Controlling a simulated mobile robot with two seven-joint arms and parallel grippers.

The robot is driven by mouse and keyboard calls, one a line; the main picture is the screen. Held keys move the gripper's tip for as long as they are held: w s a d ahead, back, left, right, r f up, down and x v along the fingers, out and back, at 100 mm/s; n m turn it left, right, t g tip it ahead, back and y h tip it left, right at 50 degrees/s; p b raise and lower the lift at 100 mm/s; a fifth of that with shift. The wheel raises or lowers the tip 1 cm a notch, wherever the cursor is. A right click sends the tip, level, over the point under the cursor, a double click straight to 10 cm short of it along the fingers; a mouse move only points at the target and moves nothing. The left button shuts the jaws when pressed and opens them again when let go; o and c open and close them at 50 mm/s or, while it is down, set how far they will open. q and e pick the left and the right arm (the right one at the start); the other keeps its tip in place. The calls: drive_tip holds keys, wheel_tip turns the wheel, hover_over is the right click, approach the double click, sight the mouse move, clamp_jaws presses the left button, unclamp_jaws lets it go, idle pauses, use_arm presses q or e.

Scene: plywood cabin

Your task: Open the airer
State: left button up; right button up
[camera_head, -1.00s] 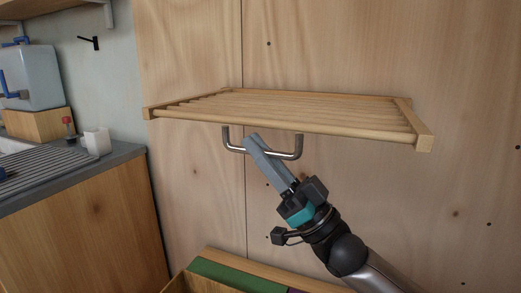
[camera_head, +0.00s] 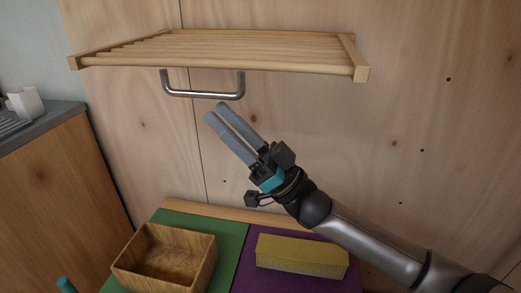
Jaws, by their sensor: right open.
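The airer (camera_head: 218,51) is a wooden slatted rack on the plywood wall. It stands out flat and roughly level from the wall. A metal U-shaped handle (camera_head: 204,95) hangs below its front rail. My right gripper (camera_head: 214,109) is just below the handle's right part in the picture, apart from it, with its two grey fingers parted and nothing between them.
Below are a wooden open box (camera_head: 122,269) on a green surface (camera_head: 232,240) and a yellow block (camera_head: 302,257) on a purple surface (camera_head: 245,277). A grey-topped counter (camera_head: 50,125) with a white object (camera_head: 25,102) stands at the left. The wall right of the airer is clear.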

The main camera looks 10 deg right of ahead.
use_arm(q)
wheel_tip(320, 180, down, 2)
drive_tip(key=shift+f+p, duration=0.25)
drive_tip(key=shift+p, duration=0.25)
use_arm(e)
drive_tip(key=v, duration=1)
